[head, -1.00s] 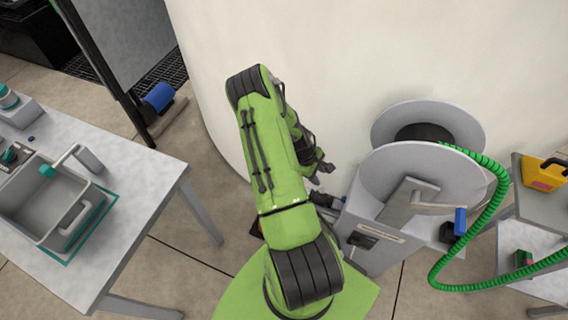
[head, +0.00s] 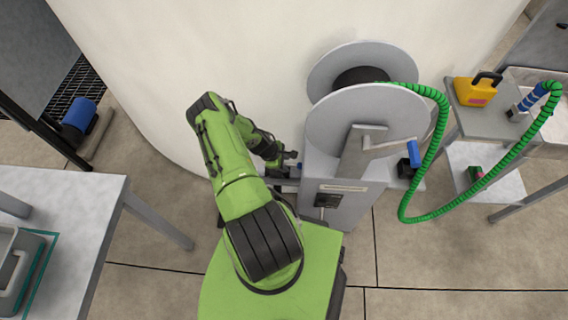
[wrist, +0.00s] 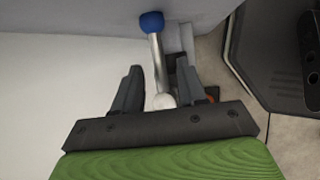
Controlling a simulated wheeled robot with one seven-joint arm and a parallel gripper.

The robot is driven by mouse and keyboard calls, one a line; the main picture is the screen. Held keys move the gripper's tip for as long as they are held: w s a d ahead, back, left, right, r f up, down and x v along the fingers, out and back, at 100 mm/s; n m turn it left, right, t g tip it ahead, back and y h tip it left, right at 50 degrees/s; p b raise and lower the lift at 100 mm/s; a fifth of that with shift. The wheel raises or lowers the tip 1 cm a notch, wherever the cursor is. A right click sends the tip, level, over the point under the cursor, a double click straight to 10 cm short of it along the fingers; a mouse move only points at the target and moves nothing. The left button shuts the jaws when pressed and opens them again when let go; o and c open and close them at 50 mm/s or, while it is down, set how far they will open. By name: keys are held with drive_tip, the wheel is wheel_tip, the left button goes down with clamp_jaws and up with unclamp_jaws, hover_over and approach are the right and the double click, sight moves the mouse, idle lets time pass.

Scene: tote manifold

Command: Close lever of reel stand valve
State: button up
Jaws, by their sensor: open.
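The reel stand (head: 335,200) is a grey cabinet with a large grey reel, right of my arm in the head view. In the wrist view the valve lever (wrist: 157,55) is a silver rod with a blue ball knob (wrist: 151,22) at its far end and a pale round end near my palm. My gripper (wrist: 158,68) is open, one finger on each side of the rod, with visible gaps to it. In the head view my gripper (head: 288,158) is at the stand's left side. The valve body is largely hidden there.
A green hose (head: 437,150) hangs from the reel to the right. A pale curved wall (head: 240,60) stands behind. A table (head: 90,215) is at left, and a small shelf (head: 485,125) at right.

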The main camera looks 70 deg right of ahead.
clamp_jaws()
idle(0.3)
